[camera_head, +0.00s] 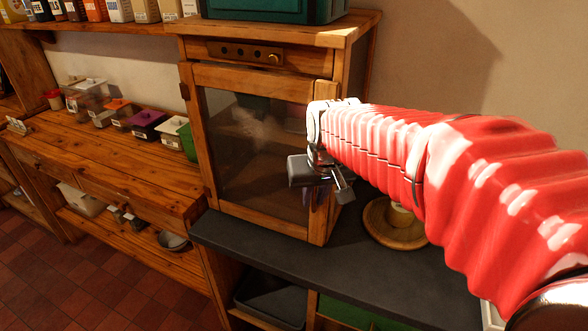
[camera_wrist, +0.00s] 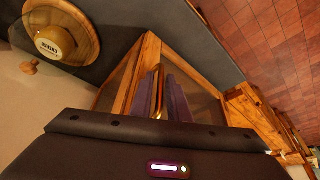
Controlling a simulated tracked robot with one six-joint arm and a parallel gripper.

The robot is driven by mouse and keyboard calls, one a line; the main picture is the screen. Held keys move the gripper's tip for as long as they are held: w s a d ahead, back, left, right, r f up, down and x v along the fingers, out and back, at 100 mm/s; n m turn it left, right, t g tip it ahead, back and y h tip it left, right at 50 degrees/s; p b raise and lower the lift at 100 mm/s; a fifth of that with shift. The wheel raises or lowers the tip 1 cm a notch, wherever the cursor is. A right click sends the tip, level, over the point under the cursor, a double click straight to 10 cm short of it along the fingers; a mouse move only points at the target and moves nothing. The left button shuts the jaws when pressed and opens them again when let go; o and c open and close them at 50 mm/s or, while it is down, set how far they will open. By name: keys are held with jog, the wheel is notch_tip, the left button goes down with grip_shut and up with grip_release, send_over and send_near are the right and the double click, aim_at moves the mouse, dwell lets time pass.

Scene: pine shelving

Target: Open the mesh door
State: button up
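The mesh door (camera_head: 255,150) is a wood-framed dark mesh panel on the front of a pine cabinet (camera_head: 350,65). It looks closed, flush with the cabinet. My gripper (camera_head: 320,195) is at the door's right edge, partly hidden by its own wrist. In the wrist view, my gripper's purple fingers (camera_wrist: 163,95) stand on both sides of a thin brass handle (camera_wrist: 159,88), with little gap. They appear shut on it. The handle is hidden in the head view.
A dark counter (camera_head: 240,238) lies under the cabinet. A round wooden board (camera_head: 385,238) with a pale item sits right of the door. Several lidded containers (camera_head: 147,122) stand on the wooden bench at left. A green box (camera_head: 275,10) is on top.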

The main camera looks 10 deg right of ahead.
grip_shut()
jog(key=shift+a, duration=0.1)
dwell(1.2)
